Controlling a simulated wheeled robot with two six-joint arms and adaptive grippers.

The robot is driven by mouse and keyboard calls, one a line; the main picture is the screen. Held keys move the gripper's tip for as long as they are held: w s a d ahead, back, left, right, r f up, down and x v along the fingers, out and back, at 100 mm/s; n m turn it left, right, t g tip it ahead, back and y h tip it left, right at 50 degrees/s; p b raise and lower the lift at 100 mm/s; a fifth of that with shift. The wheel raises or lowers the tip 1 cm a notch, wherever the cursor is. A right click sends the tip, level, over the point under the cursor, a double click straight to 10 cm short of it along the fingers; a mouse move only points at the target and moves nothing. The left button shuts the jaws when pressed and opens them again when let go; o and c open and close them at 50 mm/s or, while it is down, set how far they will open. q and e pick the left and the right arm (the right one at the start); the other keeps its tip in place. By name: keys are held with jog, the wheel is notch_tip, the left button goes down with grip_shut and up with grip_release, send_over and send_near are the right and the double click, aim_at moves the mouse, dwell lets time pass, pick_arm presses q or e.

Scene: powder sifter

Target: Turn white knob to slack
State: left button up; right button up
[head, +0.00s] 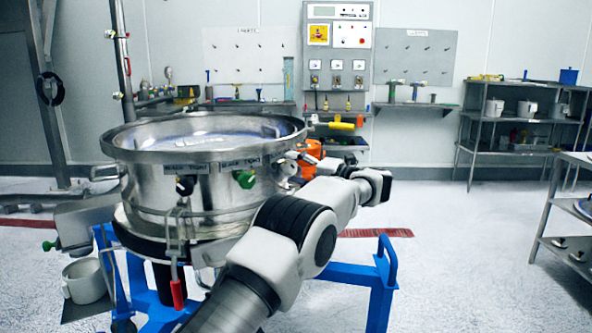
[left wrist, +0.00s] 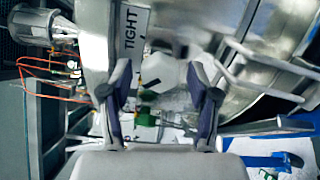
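The round steel sifter (head: 215,190) stands on a blue frame at the left of the head view. A black knob (head: 185,185) and a green knob (head: 245,179) sit on its side. In the left wrist view, a white knob (left wrist: 168,74) with a dark mark is between the two fingers of my left gripper (left wrist: 159,72). The fingers are apart, with gaps on both sides of it. A label reading "TIGHT" (left wrist: 130,32) is beside it. My right gripper is not in view.
A control cabinet (head: 337,60) with tools on a shelf is at the back wall. Metal shelves (head: 520,117) stand at the right. A white bucket (head: 85,281) is at the lower left. The floor right of the blue frame (head: 387,265) is clear.

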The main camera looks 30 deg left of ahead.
pick_arm(q)
jog(key=d, duration=1.2)
